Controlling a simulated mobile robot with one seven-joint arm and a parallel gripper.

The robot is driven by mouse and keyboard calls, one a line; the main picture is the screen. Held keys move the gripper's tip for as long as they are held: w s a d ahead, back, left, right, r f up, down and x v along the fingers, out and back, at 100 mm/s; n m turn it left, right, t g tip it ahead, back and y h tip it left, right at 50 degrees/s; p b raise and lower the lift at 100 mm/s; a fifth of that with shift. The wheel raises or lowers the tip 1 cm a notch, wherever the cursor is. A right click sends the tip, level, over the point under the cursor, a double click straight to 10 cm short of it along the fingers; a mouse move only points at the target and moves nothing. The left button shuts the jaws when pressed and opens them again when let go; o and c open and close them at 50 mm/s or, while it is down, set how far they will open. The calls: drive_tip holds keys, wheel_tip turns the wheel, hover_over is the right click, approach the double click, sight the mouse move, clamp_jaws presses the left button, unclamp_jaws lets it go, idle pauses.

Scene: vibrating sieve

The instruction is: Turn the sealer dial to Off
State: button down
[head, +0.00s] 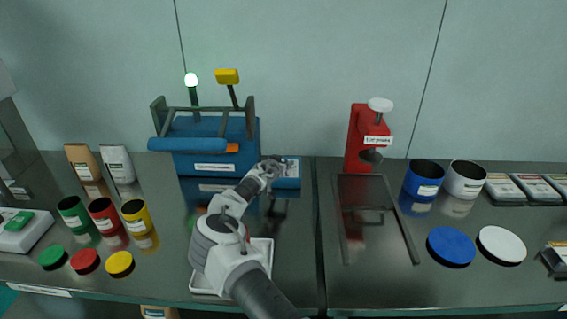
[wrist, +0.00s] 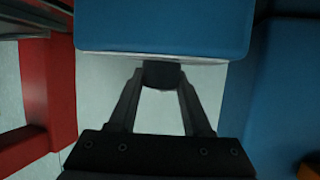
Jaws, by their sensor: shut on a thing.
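A small blue control box (head: 287,182) stands just right of the large blue machine (head: 215,135). The box's blue body (wrist: 165,25) fills the top middle of the wrist view, with a pale face along its lower edge. A dark round dial (wrist: 161,74) sticks out from that face. My gripper (wrist: 160,82) is shut on the dial, one fingertip on each side. In the head view my gripper (head: 274,162) is at the box's front and covers the dial. The dial's markings and pointer cannot be read in either view.
A red press (head: 365,140) stands to the right of the box. Red, green and yellow jars (head: 103,215) and loose lids are at the left. A white tray (head: 262,252) lies under my arm.

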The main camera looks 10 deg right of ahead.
drive_tip(key=shift+r+n+y+p, duration=0.15)
drive_tip(key=shift+n+y+p, duration=0.15)
drive_tip(key=shift+y, duration=0.1)
drive_tip(key=shift+d+r+n+t+y+p, duration=0.1)
drive_tip(key=shift+n+t+y+p, duration=0.2)
drive_tip(key=shift+n+y+p, duration=0.25)
drive_tip(key=n+t+y+p, duration=0.1)
drive_tip(key=n+y+p, duration=0.1)
drive_tip(key=y, duration=0.1)
drive_tip(key=shift+n, duration=0.25)
drive_tip(key=shift+n+y+p, duration=0.5)
drive_tip(key=shift+n+y, duration=1.1)
drive_tip(key=shift+y, duration=0.25)
drive_tip(key=shift+a+n+y, duration=0.2)
drive_tip(key=shift+n+y, duration=0.1)
drive_tip(key=shift+c, duration=1.8)
unclamp_jaws()
drive_tip(key=shift+f, duration=0.2)
